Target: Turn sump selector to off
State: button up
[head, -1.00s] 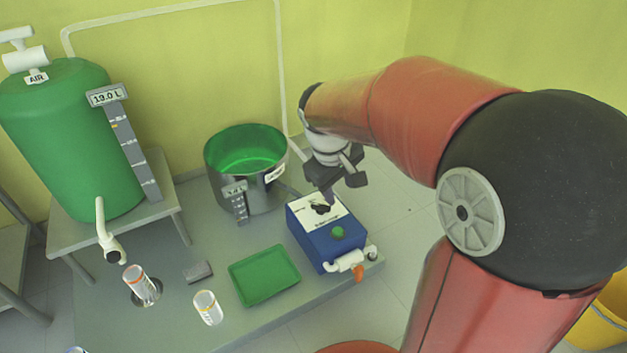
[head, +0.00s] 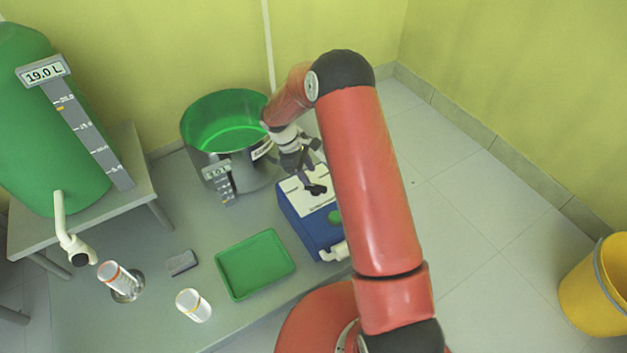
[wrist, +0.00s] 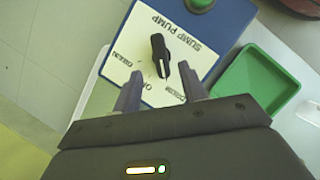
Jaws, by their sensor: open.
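The sump pump box (head: 307,232) is blue with a white top plate and stands on the grey bench. Its black selector knob (wrist: 160,55) sits on the plate in the wrist view, with its narrow end turned toward the lower edge, near the label that seems to read OFF. Labels for DRAIN and another position lie to either side. My gripper (wrist: 168,85) is open, with a finger on each side just short of the knob and nothing between the tips. In the head view my gripper (head: 305,178) is above the plate, close to the knob (head: 316,190).
A green button (head: 335,216) and white outlet (head: 333,252) are on the box. A steel sump pot (head: 221,175) stands behind it, a green tray (head: 255,264) beside it. A yellow bin (head: 598,290) is on the floor at right.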

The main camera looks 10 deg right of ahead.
aim_at(315, 186)
jog(key=x, duration=0.5)
jog(key=shift+d+f, duration=0.1)
jog(key=shift+f, duration=0.2)
grip_shut()
